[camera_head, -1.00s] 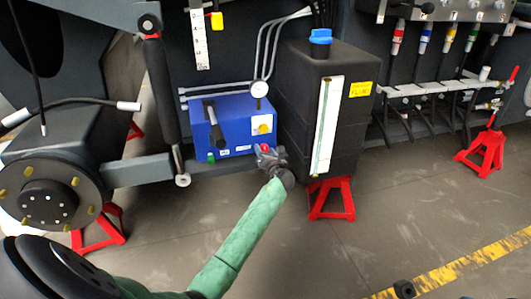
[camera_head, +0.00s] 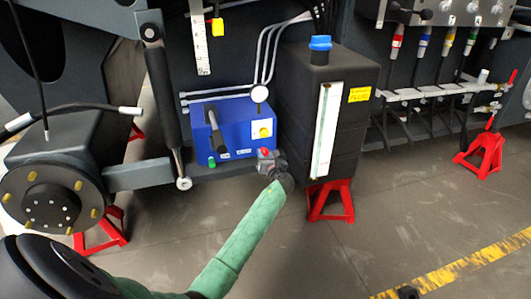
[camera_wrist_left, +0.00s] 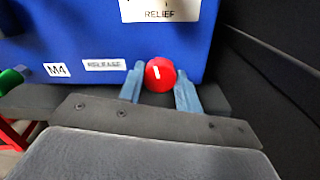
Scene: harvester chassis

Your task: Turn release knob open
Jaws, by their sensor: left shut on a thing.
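The red release knob (camera_wrist_left: 159,75) is on the lower front of the blue box (camera_head: 232,127), right of a "RELEASE" label (camera_wrist_left: 105,65). A short white mark on its face stands close to upright, tilted slightly. My left gripper (camera_wrist_left: 160,88) is shut on the knob, one blue-grey finger on each side. In the head view the left gripper (camera_head: 270,160) is at the box's lower right corner, with a bit of red showing at its top.
A black tank (camera_head: 345,130) with a blue cap stands close to the right of the box. A black lever (camera_head: 213,130) and a green knob (camera_head: 211,162) are on the box's left part. A red stand (camera_head: 331,203) is below the tank. The floor in front is open.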

